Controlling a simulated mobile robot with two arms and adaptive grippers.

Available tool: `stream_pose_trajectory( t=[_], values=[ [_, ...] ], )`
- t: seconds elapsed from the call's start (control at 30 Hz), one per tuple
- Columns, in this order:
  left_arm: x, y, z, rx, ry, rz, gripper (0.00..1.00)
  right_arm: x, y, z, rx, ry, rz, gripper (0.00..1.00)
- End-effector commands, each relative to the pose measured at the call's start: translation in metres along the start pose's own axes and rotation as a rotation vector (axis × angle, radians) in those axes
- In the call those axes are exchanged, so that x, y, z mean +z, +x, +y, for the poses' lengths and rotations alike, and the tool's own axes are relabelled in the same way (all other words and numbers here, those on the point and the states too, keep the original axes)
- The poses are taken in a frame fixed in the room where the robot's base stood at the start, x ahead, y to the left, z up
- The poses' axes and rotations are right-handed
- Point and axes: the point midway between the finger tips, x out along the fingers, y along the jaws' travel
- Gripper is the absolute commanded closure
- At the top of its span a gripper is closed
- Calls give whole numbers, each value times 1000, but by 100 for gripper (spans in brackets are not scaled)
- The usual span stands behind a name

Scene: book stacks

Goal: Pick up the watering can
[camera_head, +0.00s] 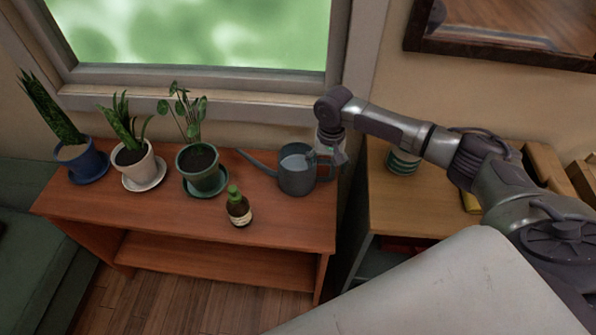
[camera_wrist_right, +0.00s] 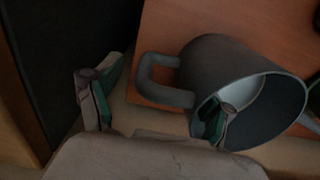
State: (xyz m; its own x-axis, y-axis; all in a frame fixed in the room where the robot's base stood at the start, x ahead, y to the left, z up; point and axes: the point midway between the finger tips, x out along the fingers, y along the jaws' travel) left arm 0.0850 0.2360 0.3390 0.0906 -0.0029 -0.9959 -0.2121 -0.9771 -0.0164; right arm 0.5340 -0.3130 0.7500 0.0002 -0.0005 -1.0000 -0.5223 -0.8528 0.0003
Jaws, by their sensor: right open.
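The dark grey watering can (camera_head: 297,181) stands upright at the right end of the reddish wooden table, its spout pointing left and its handle right. My right gripper (camera_head: 331,154) is at the handle side of the can, above the table's right end. In the right wrist view the can (camera_wrist_right: 205,65) shows its open top and its handle (camera_wrist_right: 150,72). The right gripper (camera_wrist_right: 152,108) is open there. One finger overlaps the can's opening and the other is left of the handle; I cannot tell whether either touches. My left gripper is not in view.
A brown bottle with a green cap (camera_head: 238,207) stands left of the can. Potted plants in blue (camera_head: 84,162), white (camera_head: 138,166) and green (camera_head: 201,171) pots line the table's left half. A lighter wooden cabinet (camera_head: 400,215) with a striped pot (camera_head: 402,162) stands right. A window is behind.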

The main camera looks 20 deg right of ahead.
Motion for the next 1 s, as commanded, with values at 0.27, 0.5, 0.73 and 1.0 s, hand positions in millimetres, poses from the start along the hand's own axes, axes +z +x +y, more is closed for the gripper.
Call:
stream_pose_trajectory(
  t=[0.27, 0.5, 0.73, 1.0],
  values=[
    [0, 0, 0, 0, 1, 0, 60, 0, 0, 0, 1, 0, 0, 57],
    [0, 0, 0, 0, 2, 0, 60, 0, 0, 1, 3, 1, -1, 97],
    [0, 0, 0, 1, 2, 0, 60, -1, -2, 0, 0, 1, 2, 100],
    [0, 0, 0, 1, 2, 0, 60, -1, -4, 1, 0, 1, 1, 100]
  ],
)
